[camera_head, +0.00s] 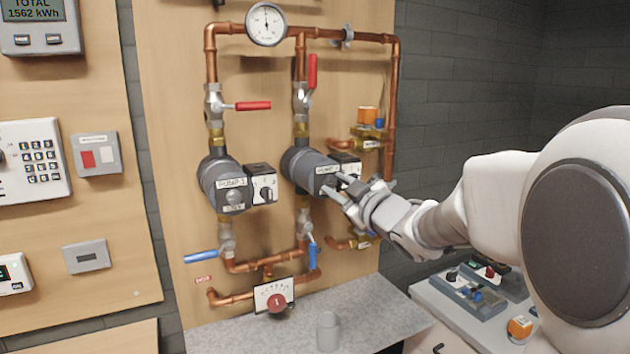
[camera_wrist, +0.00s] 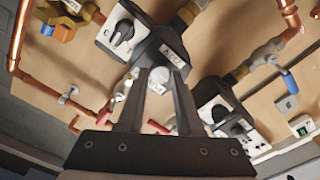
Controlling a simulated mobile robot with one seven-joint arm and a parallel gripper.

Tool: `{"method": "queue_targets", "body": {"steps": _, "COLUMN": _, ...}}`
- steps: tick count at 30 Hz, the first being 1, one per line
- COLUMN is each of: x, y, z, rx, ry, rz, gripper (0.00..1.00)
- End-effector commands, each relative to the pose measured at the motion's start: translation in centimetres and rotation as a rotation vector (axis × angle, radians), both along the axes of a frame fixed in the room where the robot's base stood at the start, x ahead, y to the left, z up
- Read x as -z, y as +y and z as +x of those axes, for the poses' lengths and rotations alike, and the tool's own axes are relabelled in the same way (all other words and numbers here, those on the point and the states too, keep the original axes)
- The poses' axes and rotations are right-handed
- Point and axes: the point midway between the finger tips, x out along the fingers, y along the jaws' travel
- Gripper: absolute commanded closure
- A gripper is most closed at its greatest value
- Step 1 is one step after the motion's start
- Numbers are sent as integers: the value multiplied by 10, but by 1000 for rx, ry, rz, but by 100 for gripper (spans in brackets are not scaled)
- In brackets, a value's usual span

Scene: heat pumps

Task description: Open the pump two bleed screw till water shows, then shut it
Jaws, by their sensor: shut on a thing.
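Pump two (camera_head: 297,165) is the right of two dark grey pumps on the wooden board; it also shows in the wrist view (camera_wrist: 151,42). My gripper (camera_head: 334,188) is at its front face, reaching in from the right. In the wrist view the fingers (camera_wrist: 158,75) are close together against the pump's front, beside its label, and shut on the bleed screw. I see no water at the pump front. A switch box with a knob (camera_head: 346,164) sits just right of pump two, partly behind my gripper.
Pump one (camera_head: 222,183) stands to the left with its switch box (camera_head: 262,183). Pump two's red valve handle (camera_head: 312,71) is upright; pump one's (camera_head: 253,106) is level. A grey cup (camera_head: 327,331) stands on the bench (camera_head: 385,322).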

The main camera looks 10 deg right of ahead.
Motion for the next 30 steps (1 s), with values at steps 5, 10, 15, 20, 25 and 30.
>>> {"method": "queue_targets", "body": {"steps": 5, "x": -1, "y": 0, "z": 0, "rx": 0, "ry": 12, "rz": 42, "gripper": 100}}
{"method": "queue_targets", "body": {"steps": 10, "x": -1, "y": 0, "z": 0, "rx": 0, "ry": 17, "rz": 57, "gripper": 100}}
{"method": "queue_targets", "body": {"steps": 15, "x": 0, "y": 0, "z": 0, "rx": 0, "ry": 17, "rz": 57, "gripper": 100}}
{"method": "queue_targets", "body": {"steps": 20, "x": 0, "y": 0, "z": 0, "rx": 0, "ry": 17, "rz": 57, "gripper": 100}}
{"method": "queue_targets", "body": {"steps": 25, "x": 0, "y": 0, "z": 0, "rx": 0, "ry": 17, "rz": 57, "gripper": 36}}
{"method": "queue_targets", "body": {"steps": 30, "x": 0, "y": 0, "z": 0, "rx": 0, "ry": 18, "rz": 55, "gripper": 36}}
